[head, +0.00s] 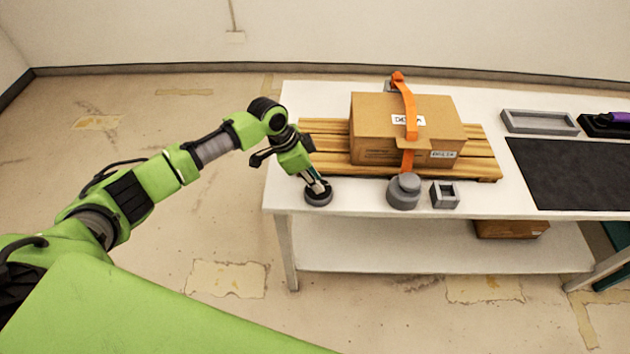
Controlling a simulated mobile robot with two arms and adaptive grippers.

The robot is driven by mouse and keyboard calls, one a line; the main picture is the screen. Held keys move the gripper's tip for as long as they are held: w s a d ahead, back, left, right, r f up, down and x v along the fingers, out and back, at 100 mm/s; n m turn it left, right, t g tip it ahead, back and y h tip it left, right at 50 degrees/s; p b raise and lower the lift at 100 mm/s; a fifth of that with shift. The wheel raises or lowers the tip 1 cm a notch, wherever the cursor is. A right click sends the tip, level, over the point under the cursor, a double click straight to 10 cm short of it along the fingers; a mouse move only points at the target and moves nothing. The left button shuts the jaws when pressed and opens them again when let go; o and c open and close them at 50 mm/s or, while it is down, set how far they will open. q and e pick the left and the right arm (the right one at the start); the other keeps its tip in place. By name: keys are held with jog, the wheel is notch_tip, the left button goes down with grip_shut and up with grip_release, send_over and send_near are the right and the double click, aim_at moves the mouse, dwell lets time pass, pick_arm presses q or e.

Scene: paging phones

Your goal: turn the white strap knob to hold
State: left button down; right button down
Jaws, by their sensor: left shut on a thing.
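My left gripper (314,182) reaches down at the front left corner of the white table. It is shut on the white strap knob (319,187), of which only a small pale part shows between and below the fingers. The knob sits over a dark round base (318,199) on the table. The knob's pointer and any hold mark are too small or hidden to read. An orange strap (408,110) runs over a cardboard box (375,135) with white labels. My right gripper is not in view.
The box stands on a wooden pallet (480,160). A grey stepped round piece (403,192) and a small grey square holder (445,195) stand in front. A grey tray (540,122) and black mat (570,172) lie to the right. The white table (345,228) has a lower shelf.

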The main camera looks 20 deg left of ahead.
pick_arm(q)
jog(key=m+b, duration=0.1)
jog(key=m+g+b, duration=0.1)
jog(key=shift+w+f+m+h, duration=0.15)
jog(key=shift+w+m+h, duration=0.15)
jog(key=shift+m, duration=0.1)
jog(key=m+g+b, duration=0.1)
jog(key=m+b, duration=0.2)
jog(key=shift+m, duration=0.3)
jog(key=m+b, duration=0.1)
jog(key=m+g+b, duration=0.1)
jog(key=m, duration=0.1)
jog(key=shift+w+g+b, duration=0.2)
jog(key=shift+g+b, duration=0.1)
jog(key=shift+b, duration=0.1)
jog(key=shift+m+g+b, duration=0.4)
jog(key=shift+m+b, duration=0.5)
jog(key=shift+m, duration=0.3)
jog(key=c, duration=1.8)
grip_release()
jog(key=shift+r, duration=0.25)
